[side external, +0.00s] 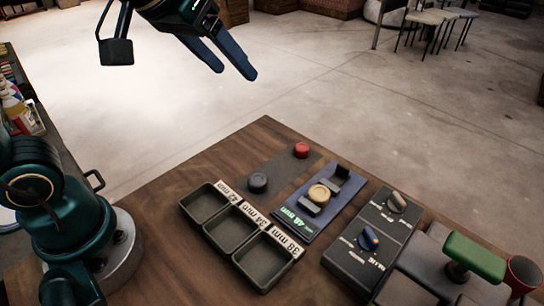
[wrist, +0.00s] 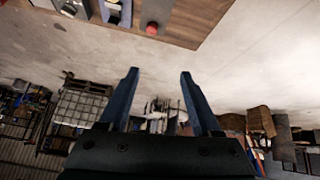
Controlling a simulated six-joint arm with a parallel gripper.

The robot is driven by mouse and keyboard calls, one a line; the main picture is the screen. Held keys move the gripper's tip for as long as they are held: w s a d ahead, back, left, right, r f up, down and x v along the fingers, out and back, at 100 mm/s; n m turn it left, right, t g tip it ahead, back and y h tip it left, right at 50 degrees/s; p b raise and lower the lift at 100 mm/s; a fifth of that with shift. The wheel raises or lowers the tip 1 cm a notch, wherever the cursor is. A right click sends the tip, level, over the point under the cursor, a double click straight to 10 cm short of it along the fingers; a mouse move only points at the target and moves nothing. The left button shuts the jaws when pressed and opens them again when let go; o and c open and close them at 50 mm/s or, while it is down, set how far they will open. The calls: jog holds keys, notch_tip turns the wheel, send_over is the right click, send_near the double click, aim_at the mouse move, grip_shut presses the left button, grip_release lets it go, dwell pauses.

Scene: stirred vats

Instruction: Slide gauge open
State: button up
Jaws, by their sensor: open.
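The gauge (side external: 308,224) is a blue plate with a green millimetre label at its front end, lying on the wooden table. I cannot tell whether the blocks touch the yellow piece. Part of the gauge shows at the top edge of the wrist view (wrist: 116,14). My gripper (side external: 237,73) is open and empty, high above and behind the table, away from the gauge. Its two blue fingers stand apart in the wrist view (wrist: 160,75).
Three open trays (side external: 233,250) with millimetre labels stand left of the gauge. A dark strip behind holds a black knob (side external: 257,181) and a red knob (side external: 301,150). Right are a control box (side external: 353,264) with two knobs, a green-handled tool (side external: 474,257) and a reddish cup (side external: 523,273).

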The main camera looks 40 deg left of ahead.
jog(key=w+d+f, duration=0.1)
jog(key=w+d, duration=0.3)
jog(key=w, duration=0.4)
jog(key=m+g, duration=0.1)
jog(key=g, duration=0.1)
send_over(343, 166)
jog(key=s+a, duration=0.1)
jog(key=a, duration=0.1)
notch_tip(343, 166, down, 10)
jog(key=shift+m+g, duration=0.4)
jog(key=shift+m, duration=0.1)
jog(key=f, duration=0.2)
jog(key=d+f, duration=0.1)
jog(key=f, duration=0.1)
jog(key=s+d+f, duration=0.1)
jog(key=f, duration=0.1)
jog(key=x, duration=0.3)
jog(key=shift+d, duration=0.1)
jog(key=shift+w+f, duration=0.25)
jog(key=shift+f, duration=0.35)
grip_shut()
